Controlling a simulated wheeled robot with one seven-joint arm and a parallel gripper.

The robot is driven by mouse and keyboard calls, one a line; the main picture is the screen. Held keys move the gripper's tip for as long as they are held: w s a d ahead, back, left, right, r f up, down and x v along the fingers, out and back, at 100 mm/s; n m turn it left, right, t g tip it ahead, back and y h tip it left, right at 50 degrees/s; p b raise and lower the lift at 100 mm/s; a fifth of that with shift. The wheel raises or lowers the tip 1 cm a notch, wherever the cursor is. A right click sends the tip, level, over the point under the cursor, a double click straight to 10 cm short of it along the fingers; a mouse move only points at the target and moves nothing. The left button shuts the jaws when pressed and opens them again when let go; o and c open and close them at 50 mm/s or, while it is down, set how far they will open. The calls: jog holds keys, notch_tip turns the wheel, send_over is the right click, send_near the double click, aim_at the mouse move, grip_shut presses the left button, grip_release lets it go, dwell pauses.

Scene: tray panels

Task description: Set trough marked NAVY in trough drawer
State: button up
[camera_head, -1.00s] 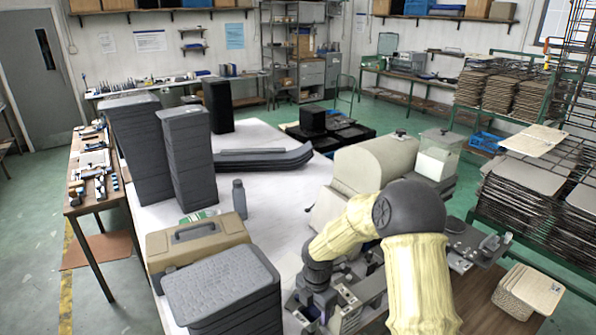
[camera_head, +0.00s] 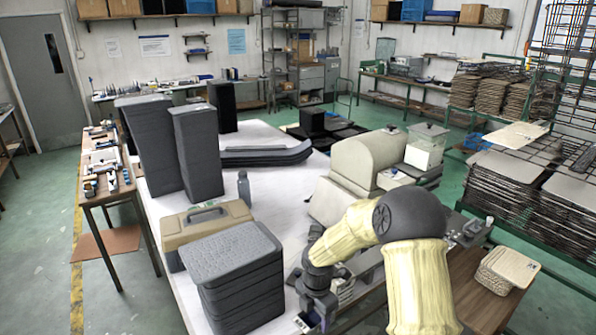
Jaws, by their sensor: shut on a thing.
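My gripper (camera_head: 314,312) is low in the picture, below my cream-sleeved arm, at the near part of the white table (camera_head: 270,220). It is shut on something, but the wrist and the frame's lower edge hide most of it. A small pale piece with a blue patch (camera_head: 303,322) shows beside the fingers; I cannot tell whether it is held. I cannot read a NAVY mark anywhere, and I cannot pick out the trough or the trough drawer.
A stack of grey textured trays (camera_head: 235,275) stands left of my gripper, with a tan toolbox (camera_head: 205,232) behind it. Tall dark stacks (camera_head: 195,150) and a grey bottle (camera_head: 243,187) stand farther back. A beige rounded machine (camera_head: 365,162) stands behind my arm.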

jog(key=shift+s, duration=0.2)
jog(key=shift+s+f, duration=0.15)
jog(key=shift+s, duration=0.1)
jog(key=shift+d+m, duration=0.15)
jog(key=shift+m, duration=0.25)
jog(key=shift+w+d+f+m+b, duration=0.25)
jog(key=shift+f+m+b, duration=0.1)
jog(key=shift+f+m, duration=0.2)
jog(key=shift+s+d+f+m+b, duration=0.1)
jog(key=shift+d+f+m+b, duration=0.3)
jog(key=shift+f+m, duration=0.4)
jog(key=d+f+m+b, duration=0.7)
jog(key=f+m, duration=0.6)
jog(key=m, duration=0.9)
jog(key=shift+w+d, duration=0.2)
jog(key=shift+d, duration=0.85)
jog(key=shift+f+m, duration=0.15)
jog(key=shift+m, duration=0.1)
